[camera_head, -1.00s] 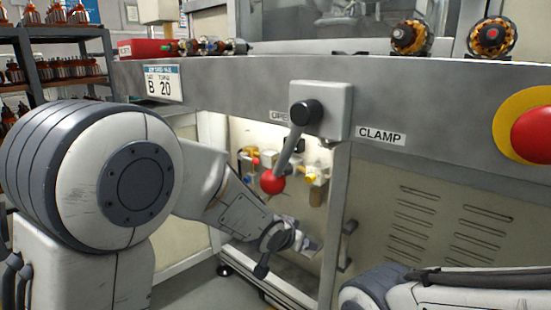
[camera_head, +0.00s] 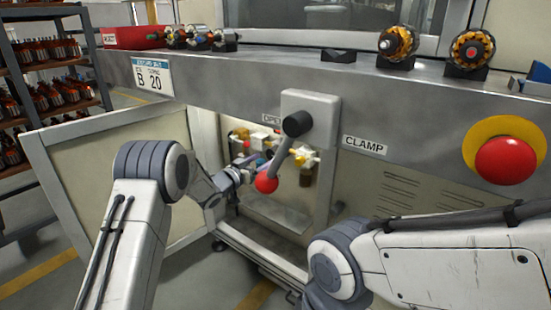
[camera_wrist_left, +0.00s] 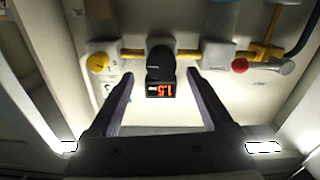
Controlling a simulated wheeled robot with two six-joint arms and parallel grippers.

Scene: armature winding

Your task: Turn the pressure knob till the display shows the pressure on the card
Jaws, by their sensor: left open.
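In the left wrist view, a black knob (camera_wrist_left: 160,62) stands on a pipe fitting with a small display (camera_wrist_left: 161,90) beside it. The display's red digits look like 1.5. My left gripper (camera_wrist_left: 160,74) is open, with one finger on each side of the knob and display; I cannot tell whether the fingers touch the knob. In the head view my left gripper (camera_head: 246,172) reaches into the open cabinet under the bench. A white and blue card (camera_head: 152,77) on the bench front reads B 20; its smaller print is not legible. My right gripper is not in view.
A yellow knob (camera_wrist_left: 98,63) and a red button (camera_wrist_left: 239,65) flank the black knob. The red-balled clamp lever (camera_head: 267,183) hangs in front of the cabinet near my left gripper. The cabinet door (camera_head: 110,165) stands open. A red emergency button (camera_head: 506,160) is at right.

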